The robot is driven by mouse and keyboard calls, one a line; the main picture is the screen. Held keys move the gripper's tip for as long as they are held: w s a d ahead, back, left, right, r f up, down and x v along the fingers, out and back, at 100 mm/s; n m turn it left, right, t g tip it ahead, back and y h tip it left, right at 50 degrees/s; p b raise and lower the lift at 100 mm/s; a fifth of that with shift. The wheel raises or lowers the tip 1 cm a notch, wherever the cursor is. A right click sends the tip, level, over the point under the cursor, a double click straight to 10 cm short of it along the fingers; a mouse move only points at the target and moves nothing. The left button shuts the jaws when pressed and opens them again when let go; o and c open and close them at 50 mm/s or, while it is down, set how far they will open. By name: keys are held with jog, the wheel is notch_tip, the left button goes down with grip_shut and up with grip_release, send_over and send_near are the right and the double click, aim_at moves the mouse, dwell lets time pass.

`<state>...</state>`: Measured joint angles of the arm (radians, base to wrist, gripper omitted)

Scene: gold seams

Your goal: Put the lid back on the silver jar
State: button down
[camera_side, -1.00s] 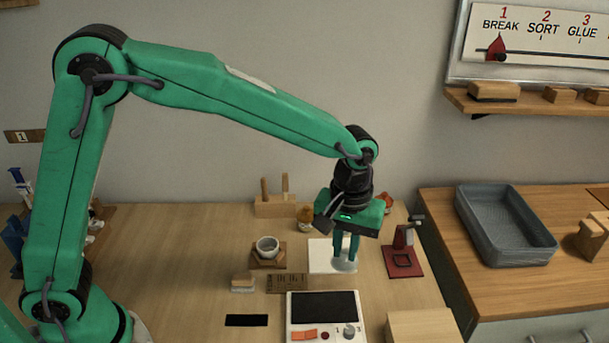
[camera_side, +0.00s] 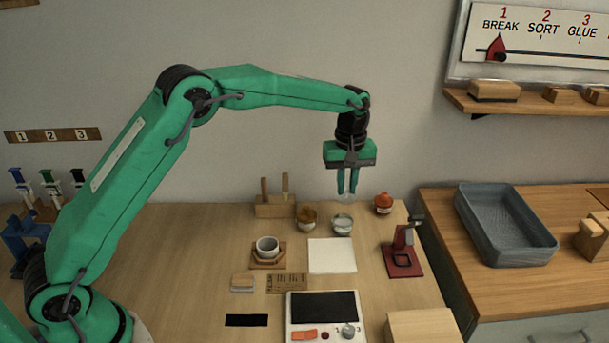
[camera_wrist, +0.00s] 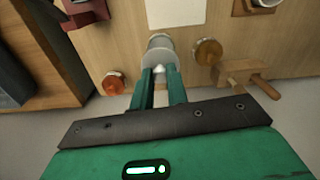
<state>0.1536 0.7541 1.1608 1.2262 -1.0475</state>
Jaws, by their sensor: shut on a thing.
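My gripper (camera_side: 347,189) is shut on a pale silver lid and holds it in the air. The lid shows in the wrist view (camera_wrist: 153,60) between the fingertips; in the side view it is faint and hard to make out. The silver jar (camera_side: 342,225) stands upright on the table, just below and slightly left of the fingertips in the side view, with a gap between. In the wrist view the jar (camera_wrist: 160,41) is just beyond the lid, which partly covers it.
An orange jar (camera_side: 383,205) stands to the right and an amber jar (camera_side: 307,218) to the left. A wooden block with upright handles (camera_side: 275,208) is further left. A bare white sheet (camera_side: 332,256), a grey cup (camera_side: 267,245) and a red stand (camera_side: 402,262) are nearer the front.

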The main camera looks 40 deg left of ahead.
aim_at(345, 195)
jog(key=shift+w+a, duration=0.15)
jog(key=shift+a, duration=0.05)
jog(key=shift+f, duration=0.2)
jog(key=shift+f, duration=3)
jog(key=shift+f, duration=0.2)
dwell(0.5)
jog(key=c, duration=0.8)
grip_release()
jog(key=shift+r, duration=0.15)
jog(key=shift+r, duration=3.3)
